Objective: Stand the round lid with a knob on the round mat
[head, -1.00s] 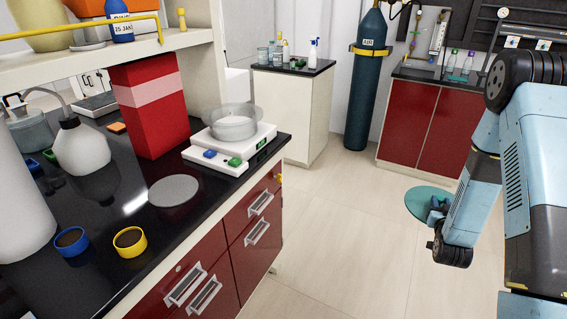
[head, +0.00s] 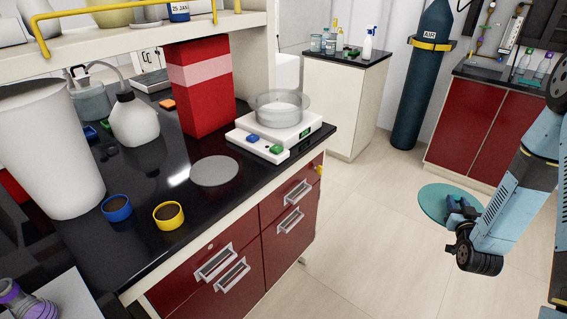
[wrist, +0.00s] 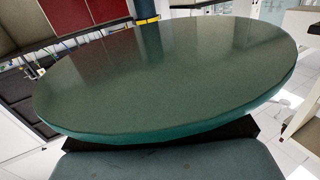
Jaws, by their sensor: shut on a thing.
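The round lid (head: 436,203) is a flat teal disc, seen at the right of the head view in front of the red cabinet. My gripper (head: 459,207) is shut on it and holds it in the air, over the floor. In the wrist view the lid (wrist: 170,75) fills most of the picture as a broad, dark green disc. Its knob is hidden. The round mat (head: 214,171) is a thin grey disc lying bare on the black counter. My gripper is well to the right of the mat, beyond the counter's edge.
A white balance (head: 305,128) with a glass dish (head: 279,108) stands right behind the mat. A red box (head: 203,90) is behind it. Blue (head: 117,208) and yellow (head: 168,215) cups stand at the front left. Open floor (head: 370,230) lies between counter and arm.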

